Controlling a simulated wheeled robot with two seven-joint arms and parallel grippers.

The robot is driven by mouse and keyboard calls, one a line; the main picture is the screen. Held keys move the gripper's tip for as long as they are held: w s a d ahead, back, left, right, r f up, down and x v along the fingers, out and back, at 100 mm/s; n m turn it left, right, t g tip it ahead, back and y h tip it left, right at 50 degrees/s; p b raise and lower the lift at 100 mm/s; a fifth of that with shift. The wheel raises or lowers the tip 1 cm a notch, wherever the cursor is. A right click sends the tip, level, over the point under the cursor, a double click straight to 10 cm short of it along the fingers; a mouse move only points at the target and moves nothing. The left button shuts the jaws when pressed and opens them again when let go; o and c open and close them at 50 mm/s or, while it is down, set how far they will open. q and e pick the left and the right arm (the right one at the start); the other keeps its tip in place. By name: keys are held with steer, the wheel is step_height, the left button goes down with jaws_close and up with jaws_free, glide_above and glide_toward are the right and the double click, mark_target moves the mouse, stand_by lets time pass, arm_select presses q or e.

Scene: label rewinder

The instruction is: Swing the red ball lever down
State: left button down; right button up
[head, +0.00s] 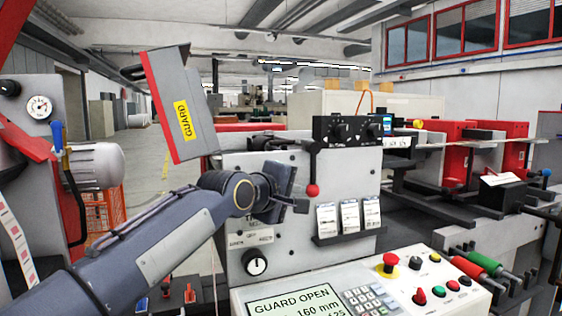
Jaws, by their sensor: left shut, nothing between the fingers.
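The red ball lever (313,190) hangs from the black control box (348,130) on the front of the grey machine panel. Its dark rod points straight down, with the red ball at the lower end. My left arm comes in from the lower left. My left gripper (301,206) is shut and empty, just below and slightly left of the red ball. In this view I cannot tell whether its tip touches the ball. My right gripper is not in view.
A raised grey guard plate (180,105) with a yellow GUARD label stands tilted at upper left. Label cards (349,216) sit in a rack right of my gripper. Below are a black knob (255,262), a display (295,303) reading GUARD OPEN, and a red emergency button (388,262).

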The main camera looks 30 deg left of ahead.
arm_select(q)
steer(key=v, duration=0.7)
steer(key=shift+s+r, duration=0.15)
steer(key=shift+r, duration=0.05)
steer(key=shift+a, duration=0.15)
